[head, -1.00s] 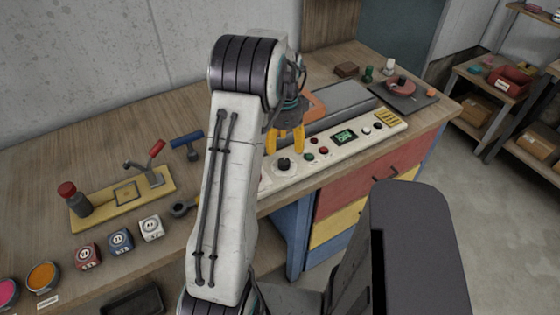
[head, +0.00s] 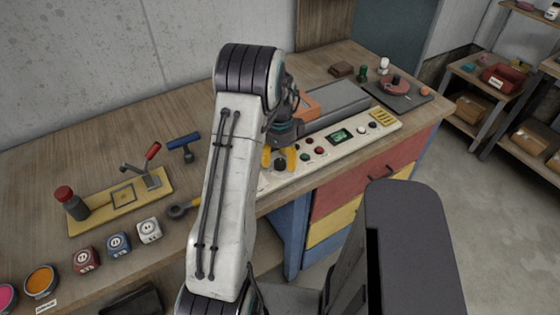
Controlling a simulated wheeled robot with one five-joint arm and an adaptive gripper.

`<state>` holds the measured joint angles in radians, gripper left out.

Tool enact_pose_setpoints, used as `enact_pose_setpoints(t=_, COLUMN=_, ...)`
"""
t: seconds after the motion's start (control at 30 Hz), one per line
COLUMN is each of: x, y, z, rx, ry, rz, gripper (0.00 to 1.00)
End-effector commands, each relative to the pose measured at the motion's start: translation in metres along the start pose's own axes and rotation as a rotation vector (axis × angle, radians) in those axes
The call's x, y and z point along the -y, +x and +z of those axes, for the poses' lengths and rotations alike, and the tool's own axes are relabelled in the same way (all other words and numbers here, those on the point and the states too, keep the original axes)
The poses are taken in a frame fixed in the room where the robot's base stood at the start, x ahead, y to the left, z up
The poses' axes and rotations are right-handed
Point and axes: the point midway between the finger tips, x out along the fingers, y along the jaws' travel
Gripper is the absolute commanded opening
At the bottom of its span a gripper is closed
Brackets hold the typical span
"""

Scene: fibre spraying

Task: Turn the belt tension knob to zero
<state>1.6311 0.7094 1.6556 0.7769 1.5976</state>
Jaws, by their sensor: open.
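A black round knob (head: 280,164) sits on the cream control panel (head: 335,153) along the bench's front edge. Its markings and pointer are too small to read. My gripper (head: 279,158), with yellow fingers, is open and low over the knob, one finger on each side of it in this view. I cannot tell whether the fingers touch it. My arm hides the left end of the panel. The panel also carries a small green display (head: 340,137), red and dark buttons, and smaller knobs at the right.
A grey machine body (head: 335,105) lies behind the panel. To the left are a yellow board (head: 120,202) with a lever, a blue-handled tool (head: 184,142), several small blocks and paint tins. A dark plate (head: 398,96) lies at the far right of the bench.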

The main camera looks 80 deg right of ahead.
Motion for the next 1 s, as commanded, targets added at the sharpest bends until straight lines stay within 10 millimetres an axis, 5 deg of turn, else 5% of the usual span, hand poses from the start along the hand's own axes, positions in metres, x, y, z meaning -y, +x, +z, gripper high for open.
enact_pose_setpoints(t=0.57, x=0.0, y=0.014, z=0.0, rx=0.0, ry=-0.001, rz=0.0, gripper=0.59)
enact_pose_setpoints(t=1.0, x=0.0, y=0.014, z=0.0, rx=0.0, ry=-0.001, rz=0.0, gripper=0.2)
